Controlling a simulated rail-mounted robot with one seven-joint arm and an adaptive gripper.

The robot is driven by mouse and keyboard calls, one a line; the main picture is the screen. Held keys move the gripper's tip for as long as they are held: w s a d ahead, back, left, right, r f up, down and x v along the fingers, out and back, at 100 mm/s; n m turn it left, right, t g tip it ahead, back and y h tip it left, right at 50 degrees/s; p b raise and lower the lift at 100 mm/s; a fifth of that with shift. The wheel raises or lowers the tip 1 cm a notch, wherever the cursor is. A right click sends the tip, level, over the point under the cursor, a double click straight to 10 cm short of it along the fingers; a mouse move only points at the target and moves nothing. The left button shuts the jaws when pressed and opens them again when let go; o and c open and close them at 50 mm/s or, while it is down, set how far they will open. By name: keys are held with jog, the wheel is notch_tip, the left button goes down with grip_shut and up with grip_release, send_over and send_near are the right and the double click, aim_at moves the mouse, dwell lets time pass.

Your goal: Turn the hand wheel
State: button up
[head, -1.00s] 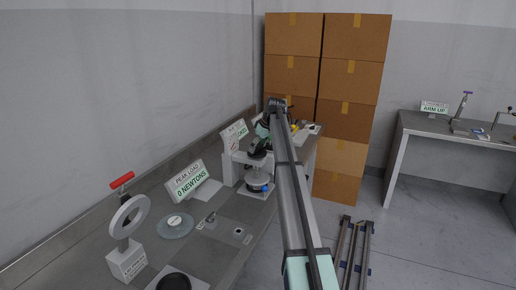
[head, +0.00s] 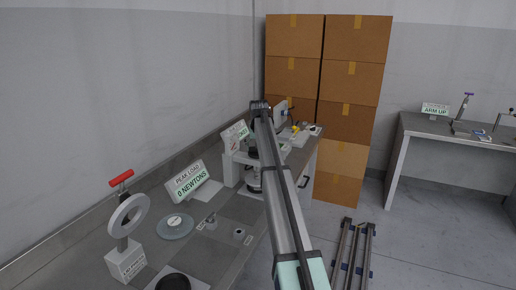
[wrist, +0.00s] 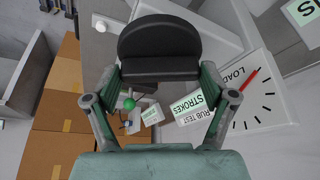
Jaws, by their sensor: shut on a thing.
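The black hand wheel (wrist: 160,45) fills the upper middle of the wrist view as a rounded dark shape. My gripper (wrist: 160,74) has a finger at each side of its lower edge and is shut on it. In the head view the white press (head: 232,172) stands on the bench. A dark part at its top (head: 252,151), likely the wheel, shows beside my arm. My arm hides the press's right side and my fingers there.
A load dial (wrist: 258,100) with a red needle is right of my gripper in the wrist view. A peak load sign (head: 187,182) reading 0 newtons and a glass disc (head: 176,228) are on the bench (head: 228,258). Stacked boxes (head: 340,140) stand behind.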

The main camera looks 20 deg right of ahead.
jog(key=shift+a+f+m+h, duration=0.1)
jog(key=shift+m+h, duration=0.3)
jog(key=shift+m, duration=0.8)
jog(key=shift+g, duration=0.3)
jog(key=o, duration=1)
jog(key=v, duration=1.2)
